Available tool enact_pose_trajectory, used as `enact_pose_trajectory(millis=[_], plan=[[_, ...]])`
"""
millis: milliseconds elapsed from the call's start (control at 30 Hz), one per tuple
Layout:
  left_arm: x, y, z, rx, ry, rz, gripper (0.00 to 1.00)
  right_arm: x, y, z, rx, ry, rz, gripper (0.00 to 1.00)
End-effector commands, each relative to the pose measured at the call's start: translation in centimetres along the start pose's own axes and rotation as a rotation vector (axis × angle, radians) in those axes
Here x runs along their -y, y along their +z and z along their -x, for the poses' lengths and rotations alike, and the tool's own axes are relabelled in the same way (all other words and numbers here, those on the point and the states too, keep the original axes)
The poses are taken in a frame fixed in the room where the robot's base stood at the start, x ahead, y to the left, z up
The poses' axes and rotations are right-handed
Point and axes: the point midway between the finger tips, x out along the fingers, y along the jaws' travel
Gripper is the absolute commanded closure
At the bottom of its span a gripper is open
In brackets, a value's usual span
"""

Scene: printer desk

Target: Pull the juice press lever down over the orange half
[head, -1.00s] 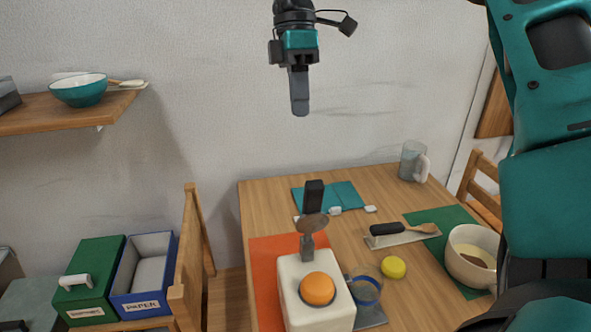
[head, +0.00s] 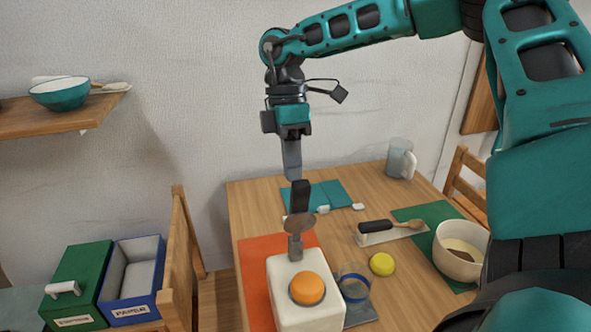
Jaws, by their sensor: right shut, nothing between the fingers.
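The juice press (head: 306,312) is a white block standing on an orange mat at the table's near side. An orange half (head: 307,288) sits on its top, round side up. The press lever (head: 300,199) stands upright behind the orange half, with a dark handle at its top and a round metal press cup (head: 300,222) below. My right gripper (head: 292,174) points down with shut, empty fingers. Its fingertips appear just above the top of the lever handle; whether they touch it I cannot tell. My left gripper is not in view.
A clear blue-rimmed glass (head: 354,283) stands right beside the press. A yellow lid-like disc (head: 382,264), a black-handled tool (head: 376,226), a cream bowl (head: 461,252) and a glass mug (head: 400,160) stand to the right. A wooden chair (head: 181,250) is at left.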

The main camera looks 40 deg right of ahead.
Motion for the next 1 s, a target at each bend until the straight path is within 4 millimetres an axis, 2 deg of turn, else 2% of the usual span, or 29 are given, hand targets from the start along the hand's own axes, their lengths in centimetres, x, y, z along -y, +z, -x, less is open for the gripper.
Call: enact_pose_trajectory(millis=[100,300,767,1000], plan=[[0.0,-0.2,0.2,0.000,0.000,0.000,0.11,1.0,0.0,-0.4,-0.001,-0.001,0.000,1.00],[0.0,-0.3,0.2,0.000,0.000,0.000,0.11,1.8,0.0,-0.9,-0.001,0.001,-0.001,1.00],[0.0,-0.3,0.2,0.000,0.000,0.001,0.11,1.7,0.1,-0.9,0.000,0.003,-0.002,1.00],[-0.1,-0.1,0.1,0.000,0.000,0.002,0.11,1.4,1.0,-0.8,-0.002,0.028,-0.001,1.00]])
